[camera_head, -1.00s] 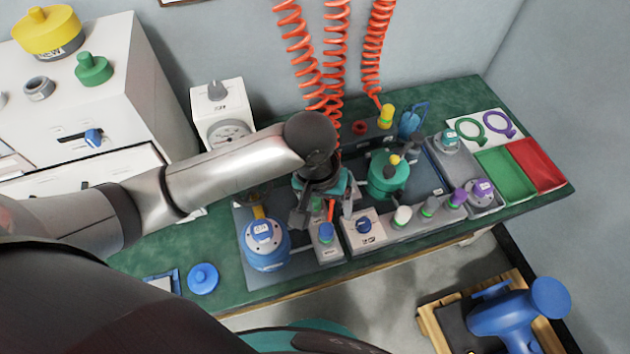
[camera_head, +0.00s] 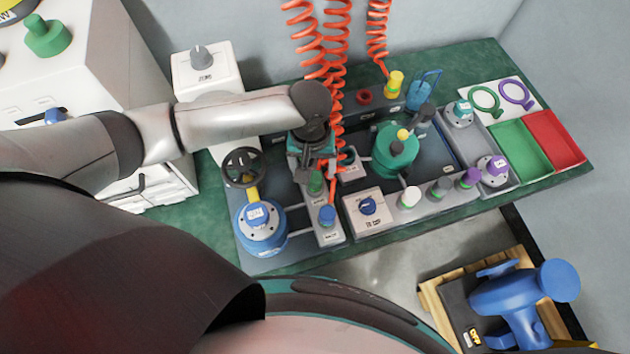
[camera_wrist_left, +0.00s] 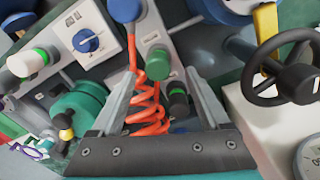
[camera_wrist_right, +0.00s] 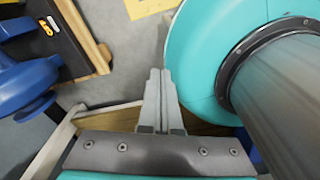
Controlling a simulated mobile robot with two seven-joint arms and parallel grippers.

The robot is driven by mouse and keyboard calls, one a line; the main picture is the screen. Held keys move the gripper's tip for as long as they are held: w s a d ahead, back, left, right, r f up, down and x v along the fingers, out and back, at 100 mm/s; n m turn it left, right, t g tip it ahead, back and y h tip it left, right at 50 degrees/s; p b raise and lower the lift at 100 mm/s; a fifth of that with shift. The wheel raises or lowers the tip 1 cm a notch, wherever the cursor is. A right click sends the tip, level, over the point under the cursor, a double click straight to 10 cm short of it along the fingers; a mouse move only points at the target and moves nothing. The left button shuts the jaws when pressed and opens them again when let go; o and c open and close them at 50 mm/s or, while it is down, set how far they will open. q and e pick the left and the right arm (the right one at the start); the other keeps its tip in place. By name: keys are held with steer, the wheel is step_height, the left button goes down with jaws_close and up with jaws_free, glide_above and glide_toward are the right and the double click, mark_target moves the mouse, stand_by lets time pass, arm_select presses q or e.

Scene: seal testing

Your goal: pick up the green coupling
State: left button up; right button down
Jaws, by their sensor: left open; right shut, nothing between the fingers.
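A green-capped piece that looks like the green coupling (camera_head: 316,182) stands on a grey block behind a blue-capped piece (camera_head: 327,215). In the left wrist view, the green cap (camera_wrist_left: 159,64) lies in line with the gap between my fingers. My left gripper (camera_head: 315,172) is open above and around that spot; contact cannot be told. A red coiled hose (camera_wrist_left: 148,110) runs between its fingers in the wrist view. A dark piece with a green band (camera_wrist_left: 178,100) is beside the hose. My right gripper (camera_wrist_right: 160,75) is shut and empty, away from the bench.
A handwheel (camera_head: 243,167) and blue flanged vessel (camera_head: 259,228) stand left of the gripper. A white box with a blue knob (camera_head: 367,205) and a green vessel (camera_head: 396,150) stand right. Red (camera_head: 548,140) and green (camera_head: 522,150) trays lie far right. Coiled hoses hang behind.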

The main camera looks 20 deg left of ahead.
mark_target(314, 176)
arm_select(q)
steer(key=shift+f+b, duration=0.3)
steer(key=shift+f, duration=0.25)
step_height(314, 176, down, 4)
steer(key=shift+w+d+r+b, duration=0.1)
steer(key=shift+d+r+b, duration=0.05)
steer(key=shift+b, duration=0.8)
steer(key=shift+f, duration=0.25)
steer(key=shift+r, duration=0.1)
steer(key=c, duration=0.8)
jaws_close()
arm_select(e)
steer(key=shift+w+d+f, duration=0.35)
steer(key=shift+w+f, duration=0.2)
steer(key=shift+f, duration=0.1)
steer(key=shift+w+d+f, duration=0.35)
steer(key=shift+w+f, duration=0.15)
steer(key=shift+f, duration=0.1)
